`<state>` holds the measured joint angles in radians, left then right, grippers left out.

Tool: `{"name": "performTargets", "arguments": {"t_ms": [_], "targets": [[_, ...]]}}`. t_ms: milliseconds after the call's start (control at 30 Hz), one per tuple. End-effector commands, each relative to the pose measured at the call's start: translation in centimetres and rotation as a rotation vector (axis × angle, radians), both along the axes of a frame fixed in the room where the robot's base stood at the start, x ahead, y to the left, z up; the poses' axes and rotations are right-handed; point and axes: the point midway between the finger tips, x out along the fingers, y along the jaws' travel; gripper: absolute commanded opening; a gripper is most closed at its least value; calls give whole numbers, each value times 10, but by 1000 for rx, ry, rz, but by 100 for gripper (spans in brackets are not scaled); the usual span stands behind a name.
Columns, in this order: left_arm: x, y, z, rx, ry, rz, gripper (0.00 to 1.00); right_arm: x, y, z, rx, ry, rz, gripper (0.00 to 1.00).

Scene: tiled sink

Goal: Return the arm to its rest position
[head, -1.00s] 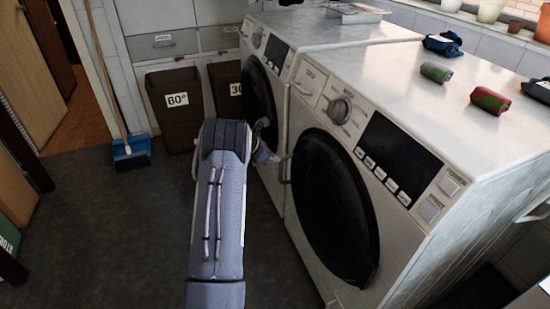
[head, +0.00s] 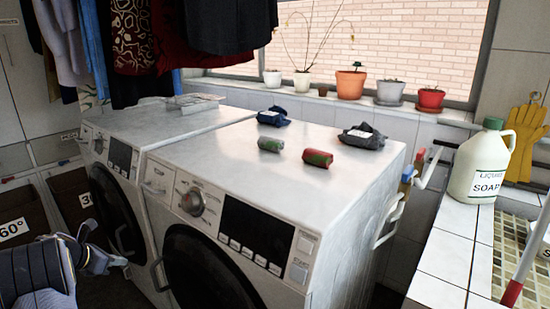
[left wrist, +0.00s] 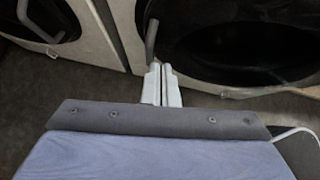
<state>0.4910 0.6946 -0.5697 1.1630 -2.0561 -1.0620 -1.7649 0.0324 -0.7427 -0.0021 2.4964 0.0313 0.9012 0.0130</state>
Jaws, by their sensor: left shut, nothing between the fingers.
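My left arm shows at the lower left of the head view. Its gripper (head: 122,262) is in front of the two white washing machines, close to the door handle of the nearer one (head: 290,150). I cannot tell from the head view whether it touches. In the left wrist view the two pale fingers (left wrist: 161,84) are together with nothing between them. They point towards the machine fronts, just below a door handle (left wrist: 151,40). Both round dark doors look shut. My right gripper is not in view.
Rolled cloths, one grey-green (head: 271,145) and one red-green (head: 318,158), lie on the nearer machine with dark bundles behind. A soap jug (head: 478,165) stands on the tiled counter at right. Dark laundry bins (head: 25,212) are at far left. Clothes hang above.

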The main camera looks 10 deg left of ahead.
Motion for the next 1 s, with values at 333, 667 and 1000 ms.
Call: {"name": "performTargets", "arguments": {"t_ms": [333,667,1000], "targets": [[-6,-14,196,-884,-433,1000,0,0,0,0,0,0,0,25],[-156,-164,168,-2094,43,1978,0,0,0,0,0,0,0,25],[-265,-299,109,1803,-534,-2076,0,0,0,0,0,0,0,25]]}}
